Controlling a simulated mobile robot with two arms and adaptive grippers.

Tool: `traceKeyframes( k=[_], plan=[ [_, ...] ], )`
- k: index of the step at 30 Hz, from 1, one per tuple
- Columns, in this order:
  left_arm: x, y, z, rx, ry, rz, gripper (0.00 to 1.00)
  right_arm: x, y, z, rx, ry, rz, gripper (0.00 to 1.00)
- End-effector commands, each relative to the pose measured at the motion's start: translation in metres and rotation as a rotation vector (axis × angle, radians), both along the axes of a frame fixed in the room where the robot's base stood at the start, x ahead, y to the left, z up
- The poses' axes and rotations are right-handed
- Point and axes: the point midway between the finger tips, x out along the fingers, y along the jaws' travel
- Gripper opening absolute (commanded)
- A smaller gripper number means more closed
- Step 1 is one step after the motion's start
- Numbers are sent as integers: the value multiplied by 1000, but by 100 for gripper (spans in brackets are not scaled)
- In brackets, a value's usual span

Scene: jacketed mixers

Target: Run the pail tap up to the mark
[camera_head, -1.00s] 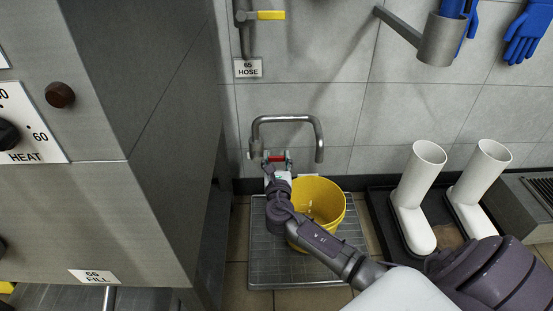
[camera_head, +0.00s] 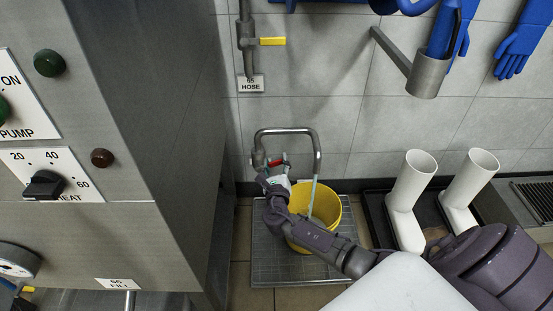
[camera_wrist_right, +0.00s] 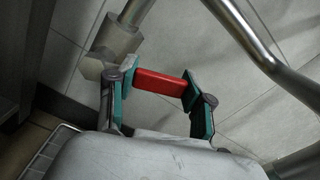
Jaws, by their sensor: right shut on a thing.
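The yellow pail (camera_head: 332,222) stands on a floor grate under the curved metal spout (camera_head: 317,152). A pale stream of water (camera_head: 312,198) runs from the spout into the pail. The tap's red handle (camera_head: 276,162) is at the spout's left end. My right gripper (camera_head: 275,170) is at the handle. In the right wrist view, its green-padded fingers (camera_wrist_right: 152,88) are shut on the red handle (camera_wrist_right: 163,85). My right forearm crosses in front of the pail and hides part of it. I cannot make out the mark or the water level. My left gripper is out of view.
The grey metal mixer housing (camera_head: 160,150) with knobs stands close on the left. White boots (camera_head: 405,195) stand in a dark tray to the right. A yellow-handled hose valve (camera_head: 270,41) and a metal holder (camera_head: 428,75) are on the tiled wall above.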

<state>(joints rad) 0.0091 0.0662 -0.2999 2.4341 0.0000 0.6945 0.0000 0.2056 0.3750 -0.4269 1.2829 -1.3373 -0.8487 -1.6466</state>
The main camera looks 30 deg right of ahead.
Motion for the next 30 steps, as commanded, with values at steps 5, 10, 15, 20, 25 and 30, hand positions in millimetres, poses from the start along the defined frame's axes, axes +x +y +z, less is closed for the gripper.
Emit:
traceKeyframes(
  k=[5, 10, 15, 20, 25, 30],
  plan=[
    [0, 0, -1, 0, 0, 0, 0, 0, 1, -1, -3, 1, 1, 0],
    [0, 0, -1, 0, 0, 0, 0, 0, 1, -1, -2, 1, 1, 61],
    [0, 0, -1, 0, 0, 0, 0, 0, 1, -1, -1, 0, 1, 78],
    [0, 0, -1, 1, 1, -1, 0, 0, 0, 0, -1, 0, 0, 78],
    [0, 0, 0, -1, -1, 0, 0, -5, 4, -1, 0, 0, 1, 78],
    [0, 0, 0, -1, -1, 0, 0, -29, 18, -2, 1, 2, 2, 78]
  ],
)
